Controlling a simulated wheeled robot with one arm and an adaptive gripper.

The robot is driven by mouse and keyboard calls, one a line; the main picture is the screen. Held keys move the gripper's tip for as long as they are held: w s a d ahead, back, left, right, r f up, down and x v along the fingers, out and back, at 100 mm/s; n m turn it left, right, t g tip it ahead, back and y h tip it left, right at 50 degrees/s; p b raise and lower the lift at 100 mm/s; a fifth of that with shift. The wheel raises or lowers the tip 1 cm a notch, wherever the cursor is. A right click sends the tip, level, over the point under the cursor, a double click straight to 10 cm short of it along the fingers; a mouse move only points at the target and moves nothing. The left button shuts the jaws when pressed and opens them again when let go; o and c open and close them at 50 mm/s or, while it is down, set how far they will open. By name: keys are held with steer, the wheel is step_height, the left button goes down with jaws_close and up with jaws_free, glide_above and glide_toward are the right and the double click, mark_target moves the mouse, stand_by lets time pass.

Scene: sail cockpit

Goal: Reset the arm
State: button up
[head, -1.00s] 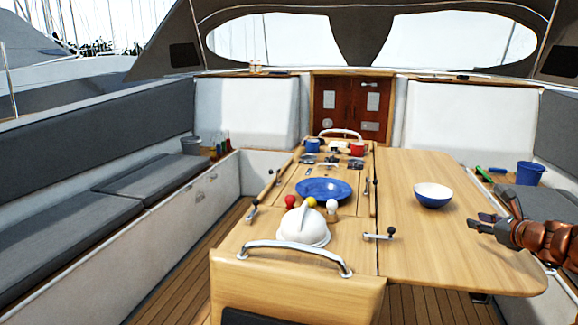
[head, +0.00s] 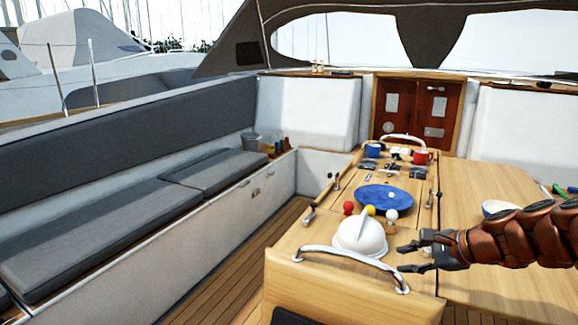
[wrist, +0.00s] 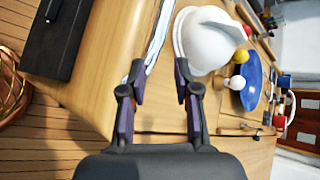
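My gripper (head: 406,258) reaches in from the right in the head view. It is over the near end of the table (head: 320,262), just right of a white domed compass housing (head: 361,236). In the wrist view the gripper (wrist: 160,85) has its two fingers spread apart with nothing between them. The white housing (wrist: 207,40) is beyond the fingertips there. My arm partly hides a white and blue bowl (head: 496,207) on the right leaf.
A blue plate (head: 384,199), red, yellow and white knobs, and blue and red mugs (head: 421,157) are on the table. A metal grab rail (head: 345,262) crosses its near end. A cushioned bench (head: 110,225) runs along the left; the floor between is clear.

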steer(key=s+a+f+n+g+h+p, duration=0.1)
steer(key=s+a+f+n+g, duration=0.15)
steer(key=s+a+n, duration=0.4)
steer(key=s+a+f+n+g+h, duration=0.15)
steer(key=s+a+n+g, duration=0.25)
steer(key=s+a, duration=0.5)
steer(key=s+d+f+n+g+h, duration=0.1)
steer(key=s+d+n+h, duration=0.1)
steer(key=s, duration=0.7)
steer(key=s+d+f+n+g+h, duration=0.2)
steer(key=s+n, duration=0.3)
steer(key=s, duration=0.4)
steer(key=shift+d+f+p, duration=0.2)
steer(key=shift+d+p, duration=0.25)
steer(key=shift+d, duration=0.1)
